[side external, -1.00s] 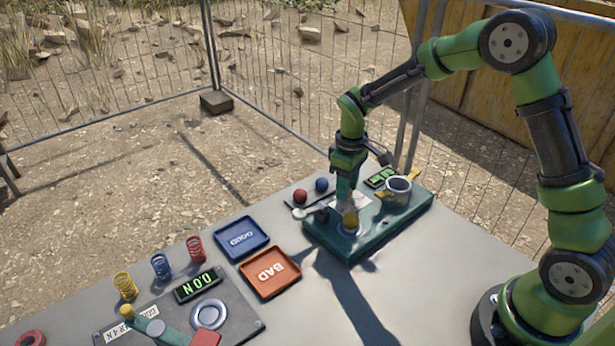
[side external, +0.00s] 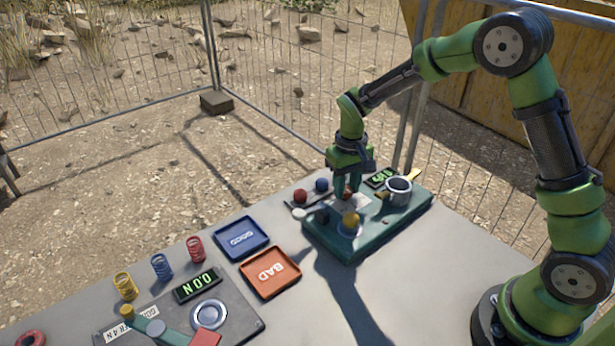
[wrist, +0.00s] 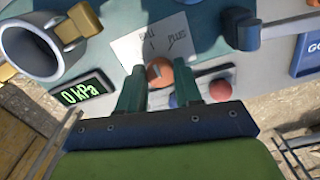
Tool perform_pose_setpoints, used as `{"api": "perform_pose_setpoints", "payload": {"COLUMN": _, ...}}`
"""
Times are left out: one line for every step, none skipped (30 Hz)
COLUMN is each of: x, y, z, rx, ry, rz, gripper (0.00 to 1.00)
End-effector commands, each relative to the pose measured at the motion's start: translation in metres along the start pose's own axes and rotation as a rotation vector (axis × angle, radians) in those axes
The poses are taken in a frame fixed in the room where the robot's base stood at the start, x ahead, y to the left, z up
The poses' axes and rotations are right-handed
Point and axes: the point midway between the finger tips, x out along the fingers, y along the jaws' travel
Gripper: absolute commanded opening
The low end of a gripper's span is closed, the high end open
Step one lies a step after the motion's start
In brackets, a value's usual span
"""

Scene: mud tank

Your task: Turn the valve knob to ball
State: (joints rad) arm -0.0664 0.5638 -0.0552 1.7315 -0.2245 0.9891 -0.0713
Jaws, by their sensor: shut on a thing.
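The valve knob (wrist: 159,72) is small and orange-red and sits between my gripper's fingertips in the wrist view. My gripper (wrist: 160,78) is shut on it from above. In the side view my gripper (side external: 347,190) reaches down to the teal block (side external: 375,238) and hides most of the knob. Which word the knob points to cannot be told. A display (wrist: 82,92) beside the card reads 0 kPa.
A grey pot (side external: 398,190) with yellow handles stands right of my gripper. A yellow ball-like part (side external: 350,220) stands in front. Red (side external: 300,196) and blue (side external: 321,185) balls lie to the left. Blue (side external: 241,238) and orange (side external: 270,272) trays are further left.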

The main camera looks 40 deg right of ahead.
Motion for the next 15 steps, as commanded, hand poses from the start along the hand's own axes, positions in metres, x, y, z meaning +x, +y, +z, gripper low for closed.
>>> {"api": "perform_pose_setpoints", "payload": {"x": -0.0013, "y": 0.0, "z": 0.0004, "rx": 0.004, "ry": -0.001, "rz": -0.001, "gripper": 0.04}}
{"api": "perform_pose_setpoints", "payload": {"x": -0.0013, "y": 0.0, "z": 0.0004, "rx": 0.004, "ry": -0.001, "rz": -0.001, "gripper": 0.04}}
{"api": "perform_pose_setpoints", "payload": {"x": -0.0013, "y": 0.0, "z": 0.0004, "rx": 0.005, "ry": -0.001, "rz": -0.001, "gripper": 0.04}}
{"api": "perform_pose_setpoints", "payload": {"x": -0.0014, "y": 0.0, "z": 0.0004, "rx": 0.005, "ry": -0.001, "rz": -0.001, "gripper": 0.04}}
{"api": "perform_pose_setpoints", "payload": {"x": -0.0014, "y": 0.0, "z": 0.0004, "rx": 0.004, "ry": -0.001, "rz": -0.001, "gripper": 0.04}}
{"api": "perform_pose_setpoints", "payload": {"x": -0.0014, "y": 0.0, "z": 0.0004, "rx": 0.004, "ry": -0.001, "rz": -0.001, "gripper": 0.04}}
{"api": "perform_pose_setpoints", "payload": {"x": -0.0014, "y": 0.0, "z": 0.0004, "rx": 0.004, "ry": -0.001, "rz": -0.001, "gripper": 0.04}}
{"api": "perform_pose_setpoints", "payload": {"x": -0.0014, "y": 0.0, "z": 0.0004, "rx": 0.004, "ry": -0.001, "rz": -0.001, "gripper": 0.04}}
{"api": "perform_pose_setpoints", "payload": {"x": -0.0014, "y": 0.0, "z": 0.0004, "rx": 0.004, "ry": -0.001, "rz": -0.001, "gripper": 0.04}}
{"api": "perform_pose_setpoints", "payload": {"x": -0.0014, "y": 0.0, "z": 0.0004, "rx": 0.004, "ry": -0.001, "rz": -0.001, "gripper": 0.36}}
{"api": "perform_pose_setpoints", "payload": {"x": -0.0014, "y": 0.0, "z": 0.0004, "rx": 0.004, "ry": -0.001, "rz": -0.001, "gripper": 0.4}}
{"api": "perform_pose_setpoints", "payload": {"x": -0.0014, "y": 0.0, "z": 0.0003, "rx": 0.003, "ry": -0.001, "rz": -0.001, "gripper": 0.46}}
{"api": "perform_pose_setpoints", "payload": {"x": -0.0013, "y": 0.0, "z": 0.0003, "rx": 0.003, "ry": -0.001, "rz": -0.001, "gripper": 0.51}}
{"api": "perform_pose_setpoints", "payload": {"x": -0.0012, "y": 0.0, "z": 0.0002, "rx": 0.003, "ry": -0.001, "rz": -0.001, "gripper": 0.56}}
{"api": "perform_pose_setpoints", "payload": {"x": -0.001, "y": 0.0, "z": 0.0002, "rx": 0.003, "ry": -0.001, "rz": -0.001, "gripper": 0.6}}
